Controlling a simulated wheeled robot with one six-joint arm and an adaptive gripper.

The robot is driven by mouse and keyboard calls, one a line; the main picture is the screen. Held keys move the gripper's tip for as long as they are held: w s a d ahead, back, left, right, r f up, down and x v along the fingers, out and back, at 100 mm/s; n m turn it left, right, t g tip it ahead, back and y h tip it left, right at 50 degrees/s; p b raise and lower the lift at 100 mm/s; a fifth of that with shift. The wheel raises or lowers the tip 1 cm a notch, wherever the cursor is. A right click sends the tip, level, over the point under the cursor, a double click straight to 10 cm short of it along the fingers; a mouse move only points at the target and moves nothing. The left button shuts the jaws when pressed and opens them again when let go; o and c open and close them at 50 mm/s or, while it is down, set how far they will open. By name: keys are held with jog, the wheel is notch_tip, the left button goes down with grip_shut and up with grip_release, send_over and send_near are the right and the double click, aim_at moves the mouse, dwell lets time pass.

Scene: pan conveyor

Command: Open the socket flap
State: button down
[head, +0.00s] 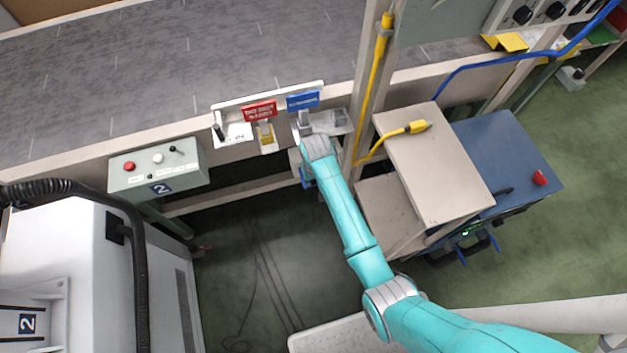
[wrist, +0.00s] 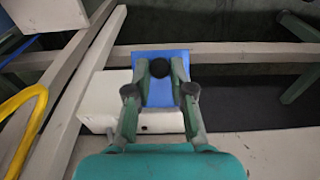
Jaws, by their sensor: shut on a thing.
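In the wrist view a blue plate (wrist: 160,98), which looks like the socket flap, lies at the front of a white box (wrist: 95,100). A round black knob (wrist: 160,68) stands out in front of the plate. My gripper (wrist: 160,69) has its fingertips closed on the two sides of this knob. In the head view my gripper (head: 306,124) is at the conveyor's front edge, just below the blue label. My wrist hides most of the flap and the knob there. I cannot tell how far the flap is open.
A red label (head: 260,110) and a blue label (head: 303,101) stand on the conveyor edge. A yellow plug (head: 417,127) lies on the beige cart top (head: 440,170) at right. A control box (head: 158,168) and a white machine (head: 85,260) stand at left.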

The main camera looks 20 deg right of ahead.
jog(key=shift+w+r+g, duration=0.2)
jog(key=shift+r+g, duration=0.2)
jog(key=shift+g, duration=0.1)
jog(key=c, duration=1)
grip_release()
jog(key=shift+c, duration=0.2)
jog(key=shift+s+f, duration=0.1)
jog(key=shift+f, duration=0.05)
